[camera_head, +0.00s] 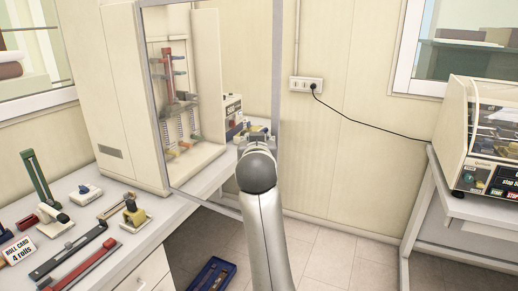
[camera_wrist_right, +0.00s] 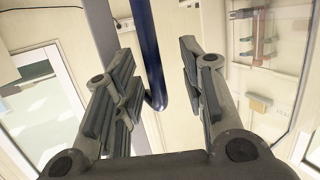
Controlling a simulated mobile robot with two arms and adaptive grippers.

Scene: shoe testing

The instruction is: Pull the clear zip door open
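The clear door (camera_head: 277,60) is a see-through panel in a thin grey frame on the front of a cream cabinet (camera_head: 112,90). Its right edge stands out well past the cabinet's side, so it looks swung partly open. My right gripper (camera_head: 257,138) is at the door's lower right part, its fingers mostly hidden by my wrist. In the right wrist view, my right gripper (camera_wrist_right: 156,58) is open, with a dark blue bar handle (camera_wrist_right: 152,70) between its spread fingers. Gaps show on both sides of the bar. My left gripper is not in view.
A white bench (camera_head: 150,235) at left carries several tools and a roll card sign (camera_head: 20,250). A blue tray (camera_head: 212,274) lies on the floor. A wall socket (camera_head: 306,84) feeds a cord to a machine (camera_head: 485,140) on the right table.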

